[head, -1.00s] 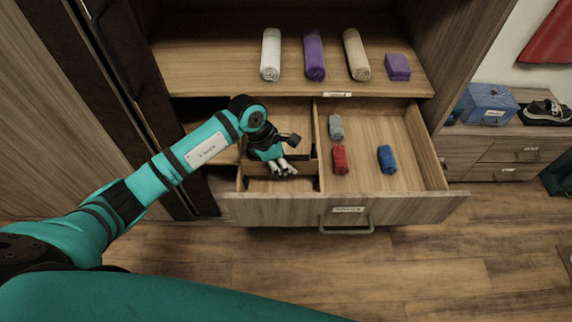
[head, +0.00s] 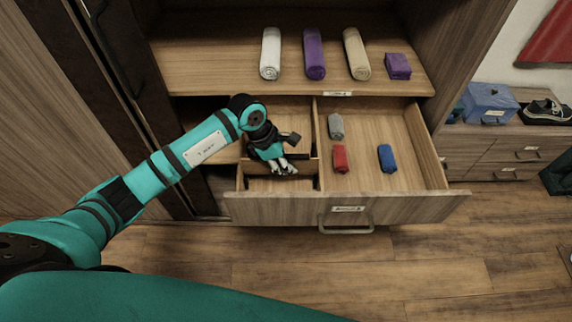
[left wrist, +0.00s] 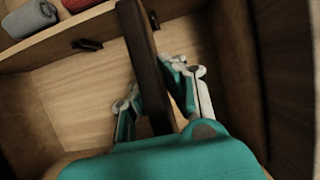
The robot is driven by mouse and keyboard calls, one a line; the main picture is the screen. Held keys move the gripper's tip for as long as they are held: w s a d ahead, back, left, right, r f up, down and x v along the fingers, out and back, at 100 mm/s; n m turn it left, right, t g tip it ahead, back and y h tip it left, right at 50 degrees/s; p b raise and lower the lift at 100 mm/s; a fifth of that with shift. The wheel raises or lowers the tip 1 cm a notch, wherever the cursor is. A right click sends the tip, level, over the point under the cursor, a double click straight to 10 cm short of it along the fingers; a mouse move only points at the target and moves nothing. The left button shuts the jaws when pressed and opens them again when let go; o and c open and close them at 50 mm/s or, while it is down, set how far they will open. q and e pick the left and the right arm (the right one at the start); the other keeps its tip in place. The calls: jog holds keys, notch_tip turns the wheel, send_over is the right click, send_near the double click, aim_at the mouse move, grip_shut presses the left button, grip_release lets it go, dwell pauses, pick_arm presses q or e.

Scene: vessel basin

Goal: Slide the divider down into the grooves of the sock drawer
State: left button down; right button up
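The wooden divider (head: 307,166) lies crosswise over the left compartment of the open sock drawer (head: 400,208). In the left wrist view the divider (left wrist: 141,42) is a dark plank between the fingers of my left gripper (left wrist: 156,88), which are closed on its two faces. In the head view my left gripper (head: 284,169) is over that compartment and hides part of the divider. A small dark groove piece (left wrist: 87,44) shows on the drawer's middle partition, beside the divider's far end. I cannot tell whether the divider's ends sit in grooves. My right gripper is out of view.
The right compartment holds a grey roll (head: 336,126), a red roll (head: 340,158) and a blue roll (head: 388,158). Several rolled and folded cloths lie on the shelf (head: 200,72) above. A low cabinet with a blue box (head: 489,102) stands at the right.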

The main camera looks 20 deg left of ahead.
pick_arm(q)
jog(key=shift+b, duration=0.4)
dwell(0.8)
jog(key=shift+f+b, duration=3)
jog(key=shift+f, duration=0.3)
jog(key=c, duration=1.4)
grip_release()
jog(key=v, duration=1.2)
jog(key=shift+a, duration=0.1)
